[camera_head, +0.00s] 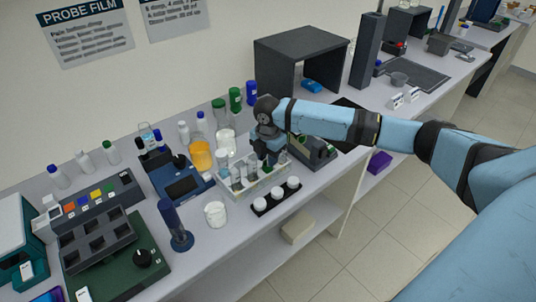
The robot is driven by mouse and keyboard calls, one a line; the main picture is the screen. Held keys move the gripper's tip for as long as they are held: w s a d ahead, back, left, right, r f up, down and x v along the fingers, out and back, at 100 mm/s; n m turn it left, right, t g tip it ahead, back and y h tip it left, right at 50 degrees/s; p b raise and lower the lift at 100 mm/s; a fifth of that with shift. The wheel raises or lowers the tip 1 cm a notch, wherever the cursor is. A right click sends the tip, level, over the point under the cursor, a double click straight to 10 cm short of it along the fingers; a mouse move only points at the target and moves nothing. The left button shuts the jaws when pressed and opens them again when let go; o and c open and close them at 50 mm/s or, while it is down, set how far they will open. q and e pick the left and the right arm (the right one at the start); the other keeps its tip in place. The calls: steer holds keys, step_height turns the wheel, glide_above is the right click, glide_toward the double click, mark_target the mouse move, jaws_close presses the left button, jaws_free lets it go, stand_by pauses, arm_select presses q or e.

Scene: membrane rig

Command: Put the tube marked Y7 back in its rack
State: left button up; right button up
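A white tube rack (240,194) stands on the bench near the middle of the view, with several tubes in it. No marking Y7 is readable at this size, so I cannot tell which tube it is. My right gripper (269,158) points down over the right part of the rack, close to the tube tops. A dark green spot shows at its fingertips, possibly a tube cap. The fingers are too small and dark to tell whether they are open or shut on something. My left gripper is out of view.
A black holder with white round pieces (275,197) lies in front of the rack. A blue device (181,184) and an orange-filled beaker (200,156) stand left. A grey device (318,153) stands close right. A white cup (215,214) sits near the front edge.

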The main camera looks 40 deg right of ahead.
steer(key=o, duration=0.4)
steer(key=shift+r, duration=0.1)
step_height(320, 180, up, 14)
steer(key=shift+f+b, duration=0.15)
steer(key=shift+b, duration=0.35)
steer(key=shift+f, duration=0.1)
